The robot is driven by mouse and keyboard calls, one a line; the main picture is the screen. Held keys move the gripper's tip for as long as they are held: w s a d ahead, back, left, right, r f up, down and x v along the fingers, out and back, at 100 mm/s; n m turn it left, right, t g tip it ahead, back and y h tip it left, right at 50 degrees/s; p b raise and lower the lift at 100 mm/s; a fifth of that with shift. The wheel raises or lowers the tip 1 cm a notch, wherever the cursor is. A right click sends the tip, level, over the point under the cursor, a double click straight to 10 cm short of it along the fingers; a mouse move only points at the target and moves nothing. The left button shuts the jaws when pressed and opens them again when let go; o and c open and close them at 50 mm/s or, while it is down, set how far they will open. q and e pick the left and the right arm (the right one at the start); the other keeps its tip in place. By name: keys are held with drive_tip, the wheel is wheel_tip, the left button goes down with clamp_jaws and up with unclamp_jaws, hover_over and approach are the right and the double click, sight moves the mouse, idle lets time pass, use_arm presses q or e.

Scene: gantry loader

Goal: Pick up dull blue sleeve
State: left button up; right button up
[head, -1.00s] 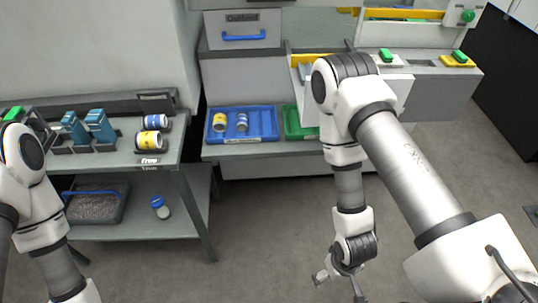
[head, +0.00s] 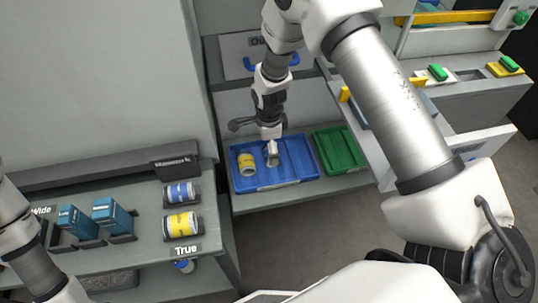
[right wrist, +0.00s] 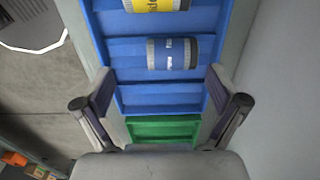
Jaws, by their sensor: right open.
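The dull blue sleeve (right wrist: 172,53) lies on its side in the blue tray (right wrist: 130,22), with grey ends and a dull blue label band, in the right wrist view. My right gripper (right wrist: 160,90) is open and empty, its fingers spread on either side of the tray's picture, with the sleeve ahead of the tips. In the head view the right gripper (head: 271,155) hangs over the blue tray and mostly hides the sleeve. Only my left arm shows at the lower left; its gripper is out of view.
A yellow sleeve (head: 247,164) lies in the same tray, beside the dull blue one. A green tray (head: 340,150) stands to the right. The left bench holds a brighter blue sleeve (head: 180,193), a yellow sleeve (head: 181,223) and teal boxes (head: 112,215).

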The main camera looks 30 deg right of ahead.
drive_tip(key=f, duration=0.6)
drive_tip(key=shift+s+d, duration=0.15)
drive_tip(key=shift+s, duration=0.05)
drive_tip(key=shift+w+f, duration=0.1)
drive_tip(key=c, duration=1.4)
